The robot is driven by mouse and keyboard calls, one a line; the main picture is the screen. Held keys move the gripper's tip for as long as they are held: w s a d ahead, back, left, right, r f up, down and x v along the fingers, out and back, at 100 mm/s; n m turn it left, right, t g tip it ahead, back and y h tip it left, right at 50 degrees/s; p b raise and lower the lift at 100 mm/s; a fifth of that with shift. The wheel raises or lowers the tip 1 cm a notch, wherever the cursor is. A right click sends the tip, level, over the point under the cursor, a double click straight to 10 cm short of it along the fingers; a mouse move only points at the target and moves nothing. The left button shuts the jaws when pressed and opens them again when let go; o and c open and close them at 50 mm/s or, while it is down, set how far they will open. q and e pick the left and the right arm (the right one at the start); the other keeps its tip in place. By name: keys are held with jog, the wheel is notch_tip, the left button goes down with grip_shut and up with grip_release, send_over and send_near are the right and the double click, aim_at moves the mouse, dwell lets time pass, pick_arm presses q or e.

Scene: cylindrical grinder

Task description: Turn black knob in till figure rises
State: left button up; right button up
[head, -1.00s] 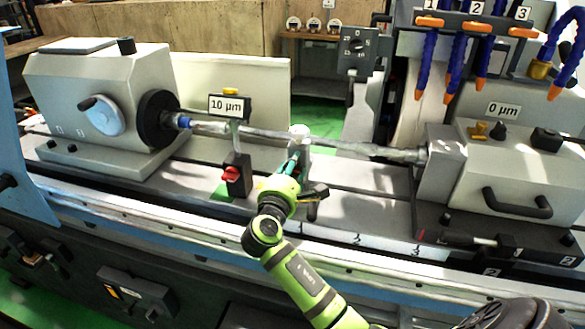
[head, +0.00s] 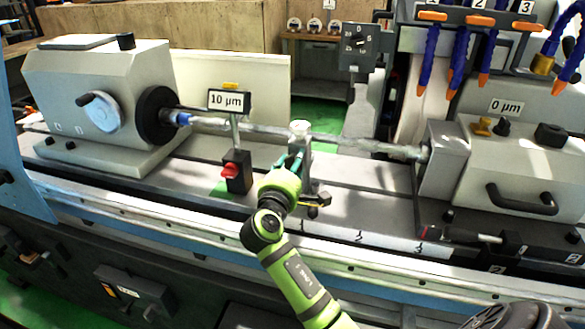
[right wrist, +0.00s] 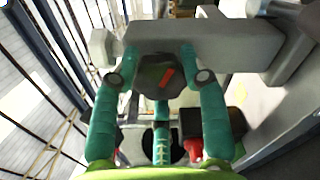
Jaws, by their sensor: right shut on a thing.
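My right gripper (head: 296,160) reaches the steady rest in the middle of the machine, under the long shaft (head: 270,133). In the right wrist view my right gripper (right wrist: 160,62) has its two teal fingers closed on either side of a black knob (right wrist: 160,80) with a red mark slanting up to the right. The knob sits in front of a grey block. In the head view the knob is hidden by the gripper. One display (head: 229,102) on a stand reads 10 µm; another display (head: 506,107) on the right-hand tailstock reads 0 µm. My left gripper is not in view.
A red switch (head: 230,171) on a black base stands just left of my right gripper. The headstock (head: 92,95) is at left, the tailstock handle (head: 520,202) at right. Blue coolant hoses (head: 428,60) hang at upper right.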

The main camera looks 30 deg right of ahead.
jog(key=shift+s+d+r+m+b, duration=0.15)
jog(key=shift+m+b, duration=0.2)
jog(key=shift+m, duration=0.35)
jog(key=shift+w+d+r+m+b, duration=0.1)
jog(key=shift+m+b, duration=0.25)
jog(key=shift+m, duration=0.35)
jog(key=o, duration=1.2)
jog(key=shift+c, duration=0.2)
jog(key=shift+s+f, duration=0.1)
jog(key=shift+a, duration=0.1)
jog(key=shift+s+a+f, duration=0.1)
jog(key=shift+a, duration=0.15)
jog(key=v, duration=1.1)
jog(key=shift+s, duration=0.25)
